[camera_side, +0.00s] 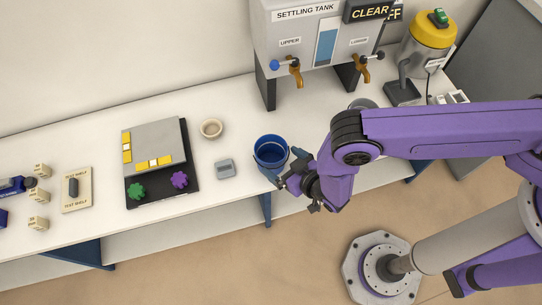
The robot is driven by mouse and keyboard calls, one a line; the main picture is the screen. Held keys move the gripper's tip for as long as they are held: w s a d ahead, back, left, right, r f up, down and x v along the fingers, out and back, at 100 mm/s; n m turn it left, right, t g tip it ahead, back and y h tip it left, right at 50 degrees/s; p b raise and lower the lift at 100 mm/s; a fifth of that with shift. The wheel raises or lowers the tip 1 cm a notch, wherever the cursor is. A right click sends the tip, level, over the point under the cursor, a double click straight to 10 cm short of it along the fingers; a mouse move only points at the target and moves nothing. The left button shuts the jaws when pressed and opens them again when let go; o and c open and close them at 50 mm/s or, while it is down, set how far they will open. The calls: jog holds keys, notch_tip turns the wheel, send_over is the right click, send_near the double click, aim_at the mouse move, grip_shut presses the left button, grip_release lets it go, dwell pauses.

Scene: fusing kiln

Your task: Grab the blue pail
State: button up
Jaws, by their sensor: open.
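The blue pail (268,152) stands upright on the white bench, near its front edge, below the settling tank. Its open mouth faces up. My gripper (287,172) is open at the right side of the pail, close to its rim. The fingers are small and dark in this view, and I cannot tell whether they touch the pail or straddle its wall. Part of the pail's right side is hidden behind my gripper.
The settling tank (325,45) stands behind, with two taps. A small beige bowl (211,128), a grey block (224,168) and a grey-topped plate (155,150) with knobs lie to the left. A yellow-topped canister (430,38) stands back right. Bench is clear immediately behind the pail.

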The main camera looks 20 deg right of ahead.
aim_at(264, 149)
jog(key=shift+x, duration=2.6)
jog(key=shift+d, duration=0.15)
jog(key=shift+c, duration=0.3)
jog(key=c, duration=0.6)
jog(key=shift+c, duration=0.2)
jog(key=shift+r, duration=0.1)
